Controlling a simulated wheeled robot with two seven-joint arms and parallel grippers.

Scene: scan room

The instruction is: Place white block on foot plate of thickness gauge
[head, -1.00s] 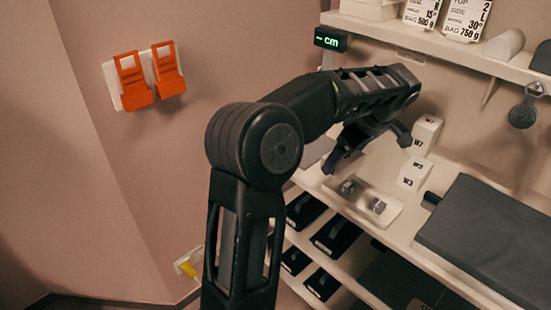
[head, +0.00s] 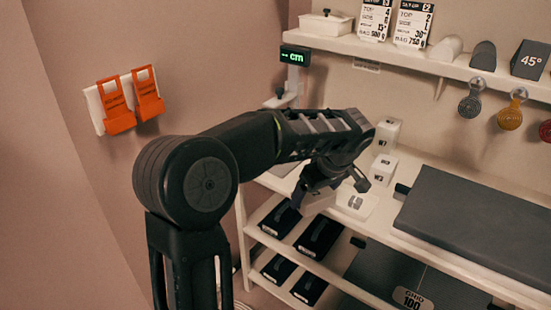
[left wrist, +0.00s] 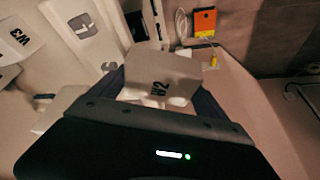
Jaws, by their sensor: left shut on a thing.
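A white block marked W2 (left wrist: 165,75) is between the fingers of my left gripper (head: 318,188). In the head view the block (head: 317,203) hangs below the gripper, near the shelf's front edge. The left wrist view shows the dark fingers (left wrist: 160,92) on either side of it. The thickness gauge has a green "cm" display (head: 295,55) on a post (head: 292,85) at the back left of the shelf. Its lower part and foot plate are largely hidden behind my left arm. The right gripper is not in view.
White blocks W7 (head: 387,133) and W3 (head: 382,168) stand right of the gripper. A dark grey slab (head: 475,225) covers the right of the worktop. An upper shelf (head: 420,60) runs above; dark bins (head: 318,236) sit below.

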